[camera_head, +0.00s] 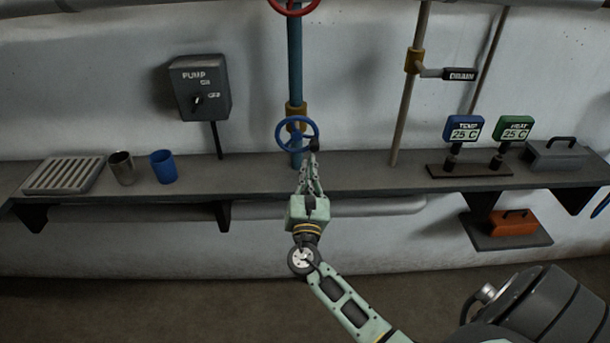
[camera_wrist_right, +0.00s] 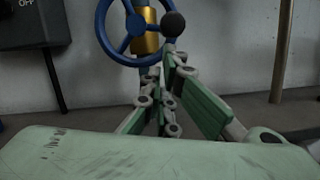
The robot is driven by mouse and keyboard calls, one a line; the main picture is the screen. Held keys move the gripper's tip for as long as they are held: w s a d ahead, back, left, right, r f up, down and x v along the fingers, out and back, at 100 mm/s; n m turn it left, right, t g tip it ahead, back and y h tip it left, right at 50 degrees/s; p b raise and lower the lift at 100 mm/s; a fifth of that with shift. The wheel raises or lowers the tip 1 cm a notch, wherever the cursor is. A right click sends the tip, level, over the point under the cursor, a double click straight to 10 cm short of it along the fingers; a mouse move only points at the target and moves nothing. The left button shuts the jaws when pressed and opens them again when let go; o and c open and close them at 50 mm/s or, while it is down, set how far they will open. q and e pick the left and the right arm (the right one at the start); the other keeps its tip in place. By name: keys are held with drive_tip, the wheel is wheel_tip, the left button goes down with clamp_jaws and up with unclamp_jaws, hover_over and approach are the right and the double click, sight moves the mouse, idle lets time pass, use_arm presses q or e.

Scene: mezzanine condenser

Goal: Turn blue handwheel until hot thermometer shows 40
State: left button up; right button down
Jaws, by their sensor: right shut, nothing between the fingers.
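The blue handwheel (camera_head: 283,122) is on a blue vertical pipe above the shelf in the head view. It also shows in the right wrist view (camera_wrist_right: 103,28), with a dark round knob (camera_wrist_right: 173,23) at its right side. My right gripper (camera_head: 312,150) is shut and empty, its fingertips at the wheel's lower right, close to the knob. I cannot tell whether they touch it. Two small displays stand at the right: the blue TEMP one (camera_head: 464,130) reads 25 C and the green HEAT one (camera_head: 514,129) reads 25 C. My left gripper is out of view.
A red handwheel (camera_head: 294,10) is higher on the same pipe. A PUMP switch box (camera_head: 200,87) is on the wall at left. A grate (camera_head: 63,175), a grey cup (camera_head: 121,168) and a blue cup (camera_head: 163,167) stand on the shelf (camera_head: 255,178). An orange toolbox (camera_head: 512,223) sits lower right.

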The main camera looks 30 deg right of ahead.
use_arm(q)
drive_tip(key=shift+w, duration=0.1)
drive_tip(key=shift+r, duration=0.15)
use_arm(e)
drive_tip(key=shift+d+r, duration=0.1)
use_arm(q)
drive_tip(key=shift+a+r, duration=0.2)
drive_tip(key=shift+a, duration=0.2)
use_arm(e)
drive_tip(key=shift+s+d+r+n, duration=0.1)
drive_tip(key=shift+n, duration=0.5)
